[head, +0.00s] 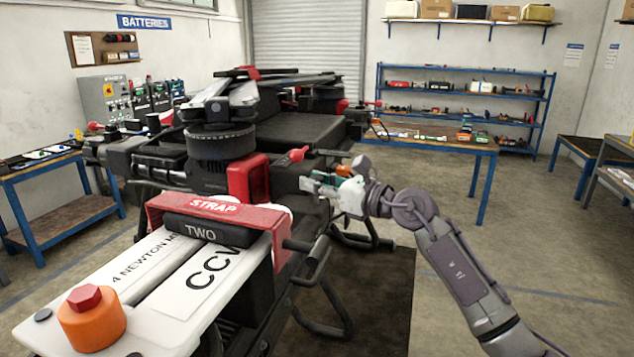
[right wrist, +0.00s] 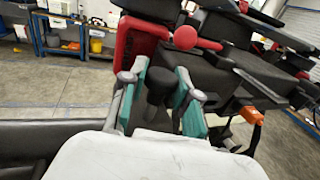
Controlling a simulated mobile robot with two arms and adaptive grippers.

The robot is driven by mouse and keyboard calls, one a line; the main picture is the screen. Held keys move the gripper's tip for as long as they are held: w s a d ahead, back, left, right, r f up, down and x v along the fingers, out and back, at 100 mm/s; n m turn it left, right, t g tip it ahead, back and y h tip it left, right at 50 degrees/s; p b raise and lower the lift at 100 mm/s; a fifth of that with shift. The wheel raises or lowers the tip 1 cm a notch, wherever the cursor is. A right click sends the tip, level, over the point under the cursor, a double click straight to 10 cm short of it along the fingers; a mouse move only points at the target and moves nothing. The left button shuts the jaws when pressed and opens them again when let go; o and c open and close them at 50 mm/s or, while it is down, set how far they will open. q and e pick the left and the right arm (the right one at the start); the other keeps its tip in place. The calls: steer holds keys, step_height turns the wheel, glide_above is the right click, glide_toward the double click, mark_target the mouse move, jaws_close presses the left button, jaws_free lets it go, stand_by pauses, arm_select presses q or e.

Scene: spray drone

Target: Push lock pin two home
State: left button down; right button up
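The drone arm marked TWO (head: 200,231) runs toward the front left in the head view, with a red STRAP cover (head: 215,207) across it. My right gripper (head: 318,184) is beside the drone body, just right of the red bracket (head: 248,180). In the right wrist view its teal-padded fingers (right wrist: 160,102) are apart, with a black knob (right wrist: 158,84) showing between them. I cannot tell whether they touch it. A red ball-ended lever (head: 298,154) is above the gripper; it also shows in the right wrist view (right wrist: 185,38). No label identifies lock pin two. My left gripper is out of view.
An orange part (head: 343,171) is close beside the right gripper. A black bar end (head: 303,246) sticks out right of the strap cover. Landing-skid tubes (head: 335,315) are below. Open floor (head: 540,235) lies to the right, before blue shelves (head: 465,92).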

mark_target(317, 203)
jaws_close()
step_height(317, 203, down, 3)
steer(key=b, duration=0.2)
steer(key=shift+f+b, duration=0.1)
steer(key=shift+b, duration=0.2)
steer(key=o, duration=0.9)
jaws_free()
steer(key=shift+c, duration=0.2)
